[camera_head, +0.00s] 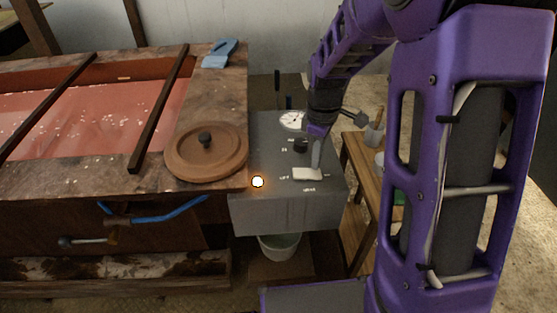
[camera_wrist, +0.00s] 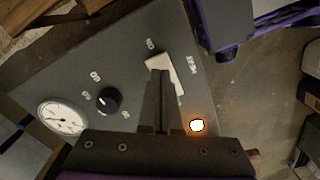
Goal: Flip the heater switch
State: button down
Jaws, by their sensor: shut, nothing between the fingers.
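The heater is a grey metal box (camera_head: 290,214) standing at the right end of the wooden vat bench. Its sloped top carries a white rocker switch (camera_head: 306,174), which also shows in the wrist view (camera_wrist: 178,72). My gripper (camera_head: 316,166) points down at the panel, with its tips at the switch; contact cannot be told for sure. In the wrist view my gripper (camera_wrist: 160,78) is shut and empty, its fingers covering part of the switch. An orange-white light (camera_head: 258,182) glows on the panel, also bright in the wrist view (camera_wrist: 197,125).
A black knob (camera_head: 300,145) and a round gauge (camera_head: 292,120) sit behind the switch on the panel. A round wooden lid (camera_head: 206,151) lies left of the box. A wooden stool (camera_head: 358,160) stands close on the right, and a bucket (camera_head: 280,246) is below.

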notch_tip(320, 180, up, 5)
jog(key=p, duration=0.3)
jog(key=shift+r+p, duration=0.1)
jog(key=shift+p, duration=0.25)
